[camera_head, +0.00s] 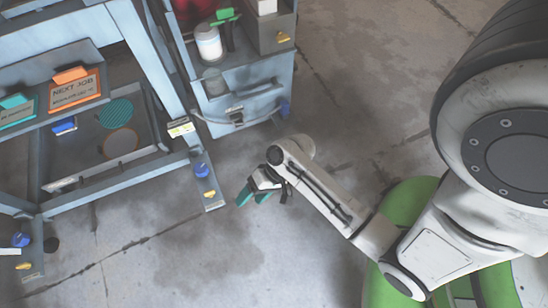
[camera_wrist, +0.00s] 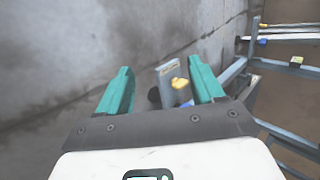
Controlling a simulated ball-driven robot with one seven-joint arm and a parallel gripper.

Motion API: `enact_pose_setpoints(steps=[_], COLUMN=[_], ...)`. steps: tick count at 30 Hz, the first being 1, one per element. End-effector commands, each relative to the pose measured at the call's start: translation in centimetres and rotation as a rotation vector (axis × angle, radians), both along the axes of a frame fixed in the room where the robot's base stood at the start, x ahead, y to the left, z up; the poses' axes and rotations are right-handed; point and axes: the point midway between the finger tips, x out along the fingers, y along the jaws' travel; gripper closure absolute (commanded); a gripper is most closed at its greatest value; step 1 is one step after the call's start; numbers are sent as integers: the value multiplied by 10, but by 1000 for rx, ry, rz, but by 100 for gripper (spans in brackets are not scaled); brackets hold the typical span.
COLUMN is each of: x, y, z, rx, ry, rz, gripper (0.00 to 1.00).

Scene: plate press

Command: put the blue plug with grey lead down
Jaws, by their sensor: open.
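A blue piece (camera_head: 285,107), which looks like the plug, is at the lower right corner of the grey-blue cabinet. A thin grey lead (camera_head: 215,121) sags across the cabinet's front and seems to run to it; the join is too small to tell. My gripper (camera_head: 257,192) is below and left of the plug in the head view, over the floor and apart from it. Its teal fingers are spread in the wrist view (camera_wrist: 163,88), with nothing held between them. I cannot make out the plug in the wrist view.
A frame foot (camera_head: 210,192) with blue and yellow parts is left of my gripper; it shows beyond the fingers in the wrist view (camera_wrist: 167,72). The press frame (camera_head: 115,172) stands at left, with an orange "NEXT JOB" sign (camera_head: 75,90). Concrete floor (camera_head: 170,260) is clear in front.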

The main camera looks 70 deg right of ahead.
Motion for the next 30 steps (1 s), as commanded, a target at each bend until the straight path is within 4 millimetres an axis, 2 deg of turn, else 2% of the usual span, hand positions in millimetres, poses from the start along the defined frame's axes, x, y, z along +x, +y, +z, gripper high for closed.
enact_pose_setpoints(steps=[1,3,6,12,16,26,30], x=[-9,-22,-36,-52,-56,-56,-56], y=[5,3,-5,-21,-25,-26,-26], z=[10,25,51,95,106,107,122], rx=[-113,-269,-466,-715,-769,-771,-772], ry=[21,53,92,144,158,160,159], rz=[137,300,484,672,703,703,702], gripper=[33,33,33,33,33,33,33])
